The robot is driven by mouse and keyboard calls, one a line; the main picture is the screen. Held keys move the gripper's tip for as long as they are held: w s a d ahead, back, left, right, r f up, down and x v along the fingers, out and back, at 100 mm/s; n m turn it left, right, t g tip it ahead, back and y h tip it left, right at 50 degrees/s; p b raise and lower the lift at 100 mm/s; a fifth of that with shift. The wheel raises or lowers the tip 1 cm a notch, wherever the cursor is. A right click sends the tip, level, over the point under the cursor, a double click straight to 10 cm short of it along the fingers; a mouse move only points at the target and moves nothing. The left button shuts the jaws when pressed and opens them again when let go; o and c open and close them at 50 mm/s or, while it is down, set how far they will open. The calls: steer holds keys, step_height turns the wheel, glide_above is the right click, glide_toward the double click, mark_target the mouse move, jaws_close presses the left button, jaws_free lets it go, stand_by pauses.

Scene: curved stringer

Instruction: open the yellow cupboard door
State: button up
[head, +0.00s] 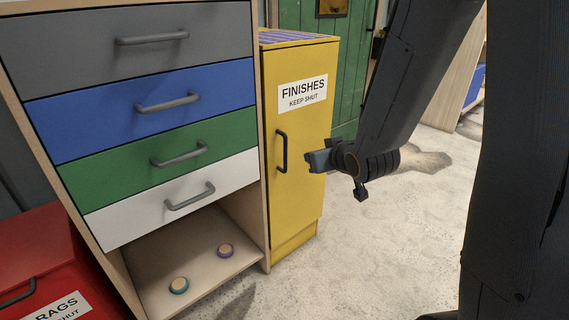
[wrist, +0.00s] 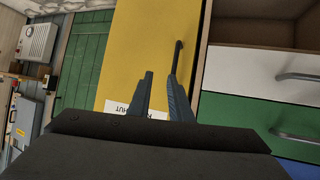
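The yellow cupboard door (head: 296,200) is shut and carries a white "FINISHES KEEP SHUT" label. Its dark vertical bar handle (head: 282,152) is on the left side of the door. My gripper (head: 310,161) is in front of the door, to the right of the handle and apart from it in the head view. In the wrist view my gripper's two fingers (wrist: 161,76) are parted, with yellow door showing between them. The handle (wrist: 179,56) lies beyond the right finger, which hides part of it. Nothing is held.
A drawer unit (head: 263,225) with grey, blue, green and white drawers stands left of the cupboard, with two round items on its open lower shelf. A red "RAGS" box (head: 40,255) is at lower left. The floor (head: 380,230) right of the cupboard is clear.

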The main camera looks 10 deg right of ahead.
mark_target(285, 148)
steer(key=shift+w+a+f+n+t+y+b, duration=0.3)
steer(key=shift+w+a+f+t+y+b, duration=0.65)
steer(key=shift+w+b, duration=1.25)
steer(key=shift+w+a+f+n+t+y+b, duration=0.45)
steer(key=shift+w+a+b, duration=0.65)
steer(key=shift+w+b, duration=1.15)
steer(key=shift+w+a+f+n+t+y+b, duration=0.15)
steer(key=shift+w+a+f+t+y+b, duration=0.7)
steer(key=shift+w+b, duration=1.35)
steer(key=shift+a+r+t, duration=0.15)
steer(key=shift+a+t, duration=0.05)
steer(key=shift+t, duration=0.15)
jaws_close()
